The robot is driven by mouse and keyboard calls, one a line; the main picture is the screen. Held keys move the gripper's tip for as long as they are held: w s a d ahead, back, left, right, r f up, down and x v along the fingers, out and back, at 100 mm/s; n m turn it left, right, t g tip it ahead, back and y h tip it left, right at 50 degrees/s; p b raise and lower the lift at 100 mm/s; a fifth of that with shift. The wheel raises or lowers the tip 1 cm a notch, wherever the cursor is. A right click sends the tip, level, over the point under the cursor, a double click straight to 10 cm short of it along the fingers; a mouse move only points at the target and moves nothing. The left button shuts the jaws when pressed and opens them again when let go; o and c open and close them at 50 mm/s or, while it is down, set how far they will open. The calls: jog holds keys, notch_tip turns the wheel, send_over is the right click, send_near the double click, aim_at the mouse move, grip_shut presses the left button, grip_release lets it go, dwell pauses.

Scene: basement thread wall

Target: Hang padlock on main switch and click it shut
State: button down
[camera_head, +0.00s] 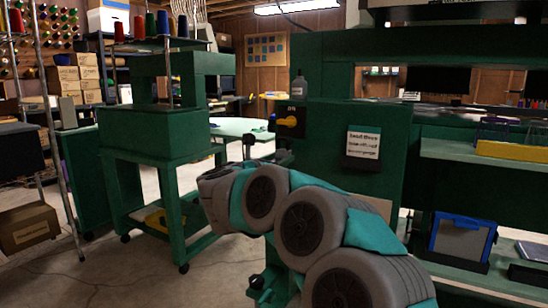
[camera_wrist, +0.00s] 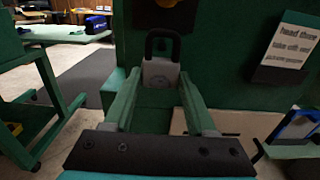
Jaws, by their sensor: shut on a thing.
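My gripper (camera_wrist: 160,82) is shut on a grey padlock (camera_wrist: 160,72), which sits upright between its fingertips in the wrist view. The padlock's black shackle points up; I cannot tell whether it is latched. The main switch (camera_head: 291,122) is a black plate with a yellow handle on the green machine's panel. In the wrist view only its lower part (camera_wrist: 168,3) shows, at the top edge above the shackle. The shackle appears below the yellow handle and apart from it. In the head view my arm hides most of the gripper and the padlock.
A printed notice (camera_head: 363,142) hangs on the panel right of the switch. A grey bottle (camera_head: 299,86) stands above the switch. A blue-framed box (camera_head: 461,238) sits on a low shelf at right. A green wheeled stand (camera_head: 155,130) is at left, with open floor before it.

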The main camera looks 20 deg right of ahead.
jog(key=p+x, duration=0.1)
jog(key=x, duration=0.2)
jog(key=shift+w+d+r+p, duration=0.1)
jog(key=shift+p, duration=0.25)
jog(key=shift+w+d+f, duration=0.1)
jog(key=shift+f, duration=0.2)
jog(key=shift+f+b, duration=0.25)
jog(key=shift+b, duration=0.65)
jog(key=shift+w+d+b, duration=0.1)
jog(key=shift+d+b, duration=0.05)
jog(key=shift+b, duration=0.35)
jog(key=shift+f+b, duration=0.2)
jog(key=shift+b, duration=0.2)
jog(key=shift+c, duration=0.6)
grip_release()
